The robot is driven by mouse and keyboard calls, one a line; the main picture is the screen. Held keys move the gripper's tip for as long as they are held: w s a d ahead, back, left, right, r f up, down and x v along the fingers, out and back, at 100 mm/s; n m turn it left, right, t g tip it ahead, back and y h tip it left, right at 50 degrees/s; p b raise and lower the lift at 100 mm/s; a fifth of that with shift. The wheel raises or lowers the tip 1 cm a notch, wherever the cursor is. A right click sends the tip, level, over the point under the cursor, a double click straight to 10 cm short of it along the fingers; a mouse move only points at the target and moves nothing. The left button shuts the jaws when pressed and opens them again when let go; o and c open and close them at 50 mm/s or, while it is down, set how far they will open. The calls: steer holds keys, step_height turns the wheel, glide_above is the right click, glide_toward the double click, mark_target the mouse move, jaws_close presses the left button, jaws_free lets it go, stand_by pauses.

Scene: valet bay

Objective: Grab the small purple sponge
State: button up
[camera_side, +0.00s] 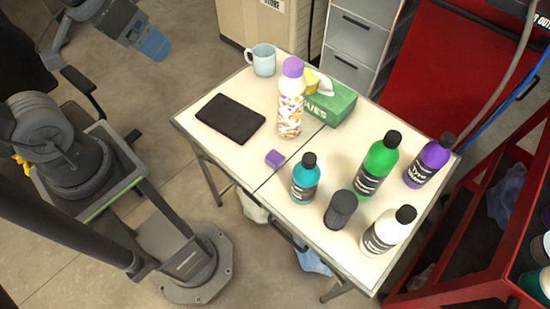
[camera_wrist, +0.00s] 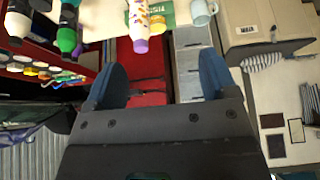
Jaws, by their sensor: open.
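The small purple sponge (camera_side: 275,158) lies on the white folding table (camera_side: 232,169) near its front edge, left of the teal bottle (camera_side: 305,180). I cannot make it out in the wrist view. My gripper (camera_side: 152,44) is at the upper left of the side view, off the table and well away from the sponge. In the wrist view my gripper (camera_wrist: 161,82) has its two blue fingers spread wide with nothing between them.
A black tablet (camera_side: 230,118), patterned bottle (camera_side: 290,100), blue mug (camera_side: 262,60) and green tissue box (camera_side: 330,103) stand around the sponge's back side. Several bottles and a dark cylinder (camera_side: 341,209) crowd the right half. A red cart (camera_side: 480,210) is at the right.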

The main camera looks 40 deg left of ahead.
steer(key=w+d+f+g, duration=0.2)
steer(key=w+d+f, duration=0.2)
steer(key=w, duration=0.5)
steer(key=g, duration=0.3)
glide_above(275, 157)
step_height(275, 157, down, 20)
steer(key=f, duration=0.1)
steer(key=shift+n+g, duration=0.3)
steer(key=f, duration=0.8)
steer(key=shift+w+d+f, duration=0.15)
steer(key=shift+w+d, duration=0.05)
steer(key=shift+d, duration=0.1)
steer(key=shift+s+a+f, duration=0.1)
steer(key=shift+a+f, duration=0.1)
steer(key=shift+f, duration=1.4)
steer(key=shift+s+a+f, duration=0.1)
steer(key=shift+a+f, duration=0.05)
steer(key=shift+f, duration=1.4)
steer(key=shift+c, duration=0.4)
steer(key=c, duration=0.9)
